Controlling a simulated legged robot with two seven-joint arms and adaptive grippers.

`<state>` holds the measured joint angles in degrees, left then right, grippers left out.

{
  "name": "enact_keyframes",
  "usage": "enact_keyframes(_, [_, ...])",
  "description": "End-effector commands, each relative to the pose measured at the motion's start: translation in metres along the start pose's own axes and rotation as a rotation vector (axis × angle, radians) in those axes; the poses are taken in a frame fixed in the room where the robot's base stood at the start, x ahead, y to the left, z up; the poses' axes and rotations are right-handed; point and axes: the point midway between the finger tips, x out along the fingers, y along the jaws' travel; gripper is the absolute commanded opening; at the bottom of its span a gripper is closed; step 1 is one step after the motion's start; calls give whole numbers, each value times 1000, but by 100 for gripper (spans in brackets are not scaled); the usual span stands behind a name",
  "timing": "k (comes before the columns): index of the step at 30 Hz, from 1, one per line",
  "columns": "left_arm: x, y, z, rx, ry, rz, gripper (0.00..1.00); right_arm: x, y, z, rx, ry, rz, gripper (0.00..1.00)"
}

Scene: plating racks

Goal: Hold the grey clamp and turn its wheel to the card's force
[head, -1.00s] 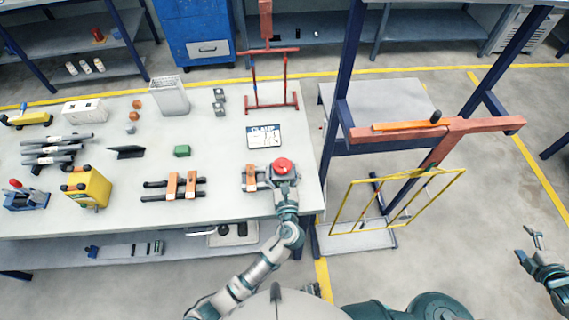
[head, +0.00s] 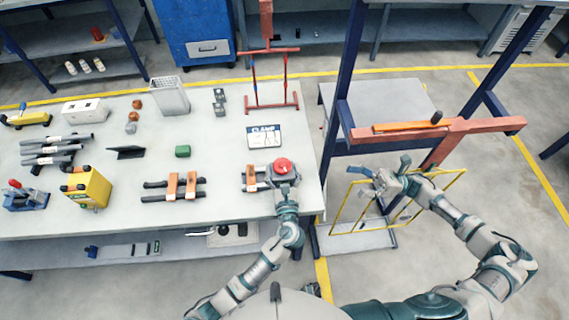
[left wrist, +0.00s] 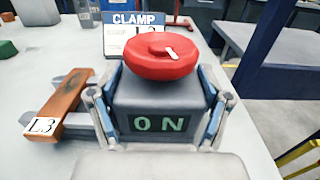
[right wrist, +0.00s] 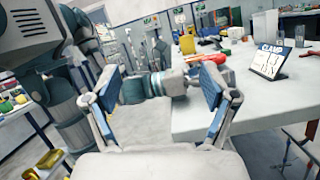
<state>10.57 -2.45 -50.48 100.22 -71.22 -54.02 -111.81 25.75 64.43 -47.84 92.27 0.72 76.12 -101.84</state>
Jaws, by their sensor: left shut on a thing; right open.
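The grey clamp body (left wrist: 150,95) sits near the table's right edge with a red wheel (left wrist: 160,58) on top. The wheel has a white mark, and the clamp's front reads "ON". My left gripper (head: 283,182) is shut on the grey body, one finger on each side. An orange block (left wrist: 62,103) with a label like "L3" sits left of it on dark bars. The card (head: 264,137), headed "CLAMP", stands behind the clamp; its value is partly hidden by the wheel in the left wrist view. My right gripper (head: 380,174) is open and empty, right of the table.
A second pair of orange blocks on bars (head: 173,187) lies left on the table. A green block (head: 182,151) and red stand (head: 270,104) are further back.

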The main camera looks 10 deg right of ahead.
Motion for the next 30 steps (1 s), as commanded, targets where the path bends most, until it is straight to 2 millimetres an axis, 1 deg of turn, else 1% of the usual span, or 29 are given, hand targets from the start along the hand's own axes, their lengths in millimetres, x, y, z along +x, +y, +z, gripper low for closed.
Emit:
enact_keyframes(1, [0,0,0,0,0,1,12,11,-10,1,-73,11,60,85])
enact_keyframes(2, [0,0,0,0,0,1,12,15,-17,0,-112,33,89,85])
enact_keyframes(5, [0,0,0,0,0,1,12,27,-47,-4,-212,124,146,85])
enact_keyframes(6, [0,-1,0,0,0,1,12,31,-60,-6,-235,161,155,85])
enact_keyframes(10, [0,-1,0,1,0,1,12,44,-96,-16,-261,254,157,85])
enact_keyframes(12, [0,-1,0,1,0,0,12,50,-110,-22,-253,291,153,85])
enact_keyframes(15, [0,-2,0,1,0,0,12,57,-124,-29,-233,326,147,85])
enact_keyframes(19, [0,-2,0,1,0,0,12,63,-132,-35,-215,349,145,85])
enact_keyframes(23, [-1,-2,0,1,0,0,12,76,-131,-42,-211,355,146,85])
enact_keyframes(26, [-1,-2,0,1,0,0,12,93,-129,-49,-212,354,146,85])
enact_keyframes(30, [-1,-2,0,1,0,0,12,122,-125,-59,-213,353,146,85])
